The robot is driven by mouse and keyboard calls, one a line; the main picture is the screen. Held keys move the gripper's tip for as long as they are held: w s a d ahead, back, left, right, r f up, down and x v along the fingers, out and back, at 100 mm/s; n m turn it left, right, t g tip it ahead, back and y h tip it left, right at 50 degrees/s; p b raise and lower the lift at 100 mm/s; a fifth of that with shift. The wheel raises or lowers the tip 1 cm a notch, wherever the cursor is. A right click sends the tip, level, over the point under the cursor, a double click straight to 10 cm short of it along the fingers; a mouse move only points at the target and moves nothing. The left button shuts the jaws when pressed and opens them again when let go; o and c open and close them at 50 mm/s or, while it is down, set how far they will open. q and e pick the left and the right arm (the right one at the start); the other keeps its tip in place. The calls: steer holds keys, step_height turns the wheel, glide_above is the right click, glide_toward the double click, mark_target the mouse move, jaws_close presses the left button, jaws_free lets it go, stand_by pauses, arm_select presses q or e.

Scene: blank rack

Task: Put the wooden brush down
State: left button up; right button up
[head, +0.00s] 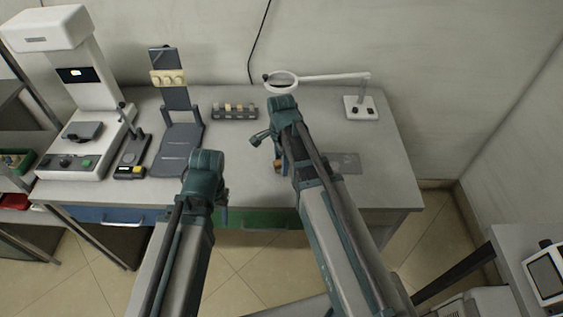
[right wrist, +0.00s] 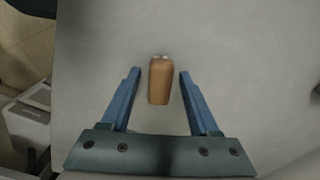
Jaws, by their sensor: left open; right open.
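The wooden brush (right wrist: 160,82) is a short orange-brown block with a small pale end. In the right wrist view it lies between the two blue fingers of my right gripper (right wrist: 160,76), with a gap on each side. The grey worktop is behind it. In the head view a bit of the brush (head: 278,166) shows beside my right arm, near the table's front; the arm hides the rest. My right gripper is open. My left gripper (head: 224,212) is at the table's front edge, mostly hidden by its own arm, open, with nothing seen in it.
The grey table (head: 385,185) holds a white instrument (head: 75,100), a dark stand (head: 180,140), a small rack (head: 235,112) and a magnifier lamp (head: 360,105) along the back. A flat grey plate (head: 346,163) lies right of my right arm. The table's right end is clear.

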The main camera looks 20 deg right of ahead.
arm_select(q)
steer(key=shift+r, duration=0.1)
arm_select(e)
steer(key=shift+r, duration=0.1)
step_height(320, 180, up, 12)
steer(key=p, duration=1.2)
arm_select(q)
step_height(320, 180, up, 12)
arm_select(e)
steer(key=s+a+n, duration=0.5)
steer(key=s+n, duration=0.2)
steer(key=n, duration=0.3)
steer(key=s+a+n+h, duration=0.1)
steer(key=s+a+n, duration=0.4)
steer(key=n, duration=0.5)
steer(key=shift+s+a+n, duration=0.3)
steer(key=shift+s, duration=0.85)
steer(key=shift+r, duration=0.1)
